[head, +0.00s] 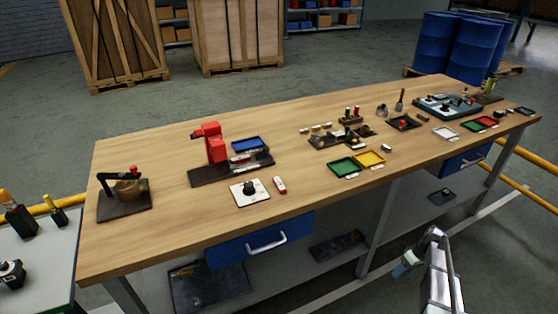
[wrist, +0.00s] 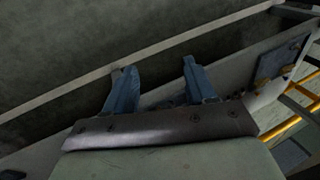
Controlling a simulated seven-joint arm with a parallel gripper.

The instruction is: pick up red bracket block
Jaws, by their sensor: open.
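A large red bracket-shaped piece (head: 212,143) stands upright on a dark base plate (head: 205,178) at the left middle of the workbench in the head view. A much smaller red piece (head: 404,123) lies in a dark tray at the right middle; I cannot tell which is the red bracket block. My gripper (head: 403,268) is in front of the bench at lower right, below the tabletop and well apart from both. In the wrist view my gripper (wrist: 155,72) has its two blue fingers spread with nothing between them. Neither red piece shows in the wrist view.
The wooden workbench (head: 130,245) has a blue drawer (head: 262,240) and a lower shelf. A white plate with a black knob (head: 249,190) lies near the front edge. Blue barrels (head: 470,50) stand behind.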

